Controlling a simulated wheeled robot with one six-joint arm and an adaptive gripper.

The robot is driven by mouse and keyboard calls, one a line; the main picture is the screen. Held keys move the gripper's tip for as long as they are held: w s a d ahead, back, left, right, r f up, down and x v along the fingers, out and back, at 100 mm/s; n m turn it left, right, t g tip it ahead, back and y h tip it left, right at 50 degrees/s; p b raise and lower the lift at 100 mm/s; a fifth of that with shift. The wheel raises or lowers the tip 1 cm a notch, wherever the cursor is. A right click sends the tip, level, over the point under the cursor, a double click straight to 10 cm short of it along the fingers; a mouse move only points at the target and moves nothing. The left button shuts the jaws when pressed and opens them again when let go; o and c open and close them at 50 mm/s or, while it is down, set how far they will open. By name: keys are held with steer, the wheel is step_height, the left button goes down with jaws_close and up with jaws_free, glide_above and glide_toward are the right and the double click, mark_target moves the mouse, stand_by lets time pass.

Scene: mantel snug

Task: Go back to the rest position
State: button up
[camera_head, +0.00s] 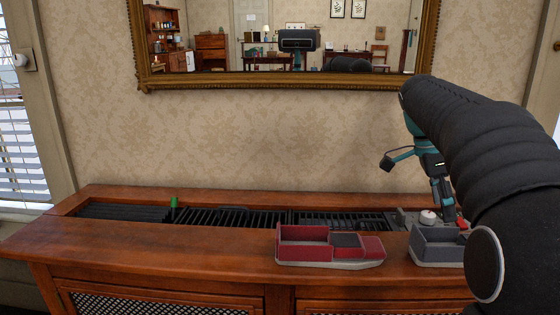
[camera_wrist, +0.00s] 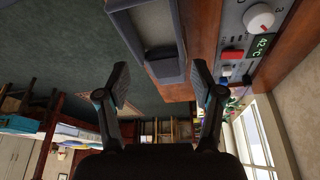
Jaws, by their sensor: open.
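My gripper (camera_head: 446,208) is above the right end of the wooden cabinet, near the control panel, with part of my arm in front of it in the head view. In the wrist view my gripper (camera_wrist: 160,80) has its two fingers wide apart with nothing held between them. A grey tray (camera_wrist: 178,55) shows beyond the fingers, and a control panel with a white knob (camera_wrist: 260,20) and a green display reading 42 °C (camera_wrist: 263,43) lies to their right.
The cabinet top (camera_head: 150,245) carries a dark slotted grille (camera_head: 250,218) with a small green piece (camera_head: 174,201) on it. A red tray (camera_head: 330,263) and the grey tray (camera_head: 432,263) stand at the front edge. A gold-framed mirror (camera_head: 290,84) hangs above. The cabinet top's left front is clear.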

steer(key=s+a+f+n+t+y, duration=0.2)
steer(key=s+a+f+n+t, duration=0.1)
steer(key=s+a+f+n, duration=0.4)
steer(key=s+a+f+n+t+y, duration=0.1)
steer(key=s+a+f+n+t, duration=0.2)
steer(key=s+a+f+n, duration=0.5)
steer(key=s+a+n, duration=0.2)
steer(key=s+n, duration=0.3)
steer(key=n, duration=0.1)
steer(key=shift+s+a+t+y, duration=0.2)
steer(key=shift+s+t+y, duration=0.15)
steer(key=shift+t+y, duration=0.05)
